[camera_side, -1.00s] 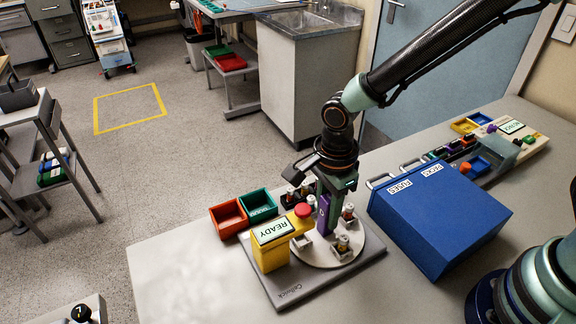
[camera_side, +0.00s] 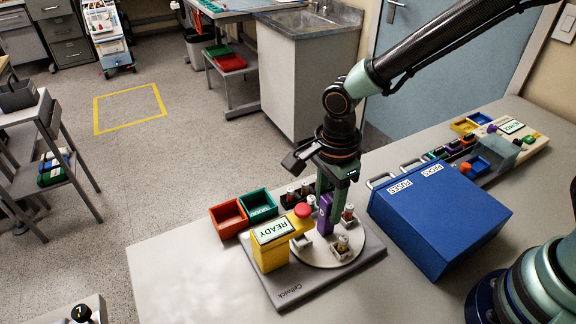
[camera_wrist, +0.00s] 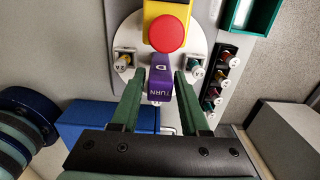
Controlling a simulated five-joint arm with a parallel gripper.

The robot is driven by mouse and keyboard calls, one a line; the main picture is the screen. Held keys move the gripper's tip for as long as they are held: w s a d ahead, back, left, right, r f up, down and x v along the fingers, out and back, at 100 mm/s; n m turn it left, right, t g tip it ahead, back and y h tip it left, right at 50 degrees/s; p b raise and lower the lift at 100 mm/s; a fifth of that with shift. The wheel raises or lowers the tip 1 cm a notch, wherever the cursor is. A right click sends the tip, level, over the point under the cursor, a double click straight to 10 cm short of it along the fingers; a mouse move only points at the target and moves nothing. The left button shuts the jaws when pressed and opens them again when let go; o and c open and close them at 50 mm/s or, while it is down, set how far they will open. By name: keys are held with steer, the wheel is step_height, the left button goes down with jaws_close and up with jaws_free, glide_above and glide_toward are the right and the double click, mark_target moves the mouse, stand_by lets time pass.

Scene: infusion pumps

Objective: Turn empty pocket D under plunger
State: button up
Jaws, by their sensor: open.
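The turntable is a pale round disc (camera_side: 322,258) on a grey base plate, with pockets around its rim. The red plunger knob (camera_wrist: 166,34) tops a yellow post (camera_side: 269,254) with a READY screen. What lies directly under the plunger is hidden in the wrist view. My gripper (camera_wrist: 160,74) is open, with its fingers apart on either side of the purple handle.
A red bin (camera_side: 229,217) and a green bin (camera_side: 258,206) stand behind the plate. A large blue box (camera_side: 440,215) stands to the right. The table's front left is clear.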

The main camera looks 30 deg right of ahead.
step_height(320, 180, up, 10)
stand_by(0.3)
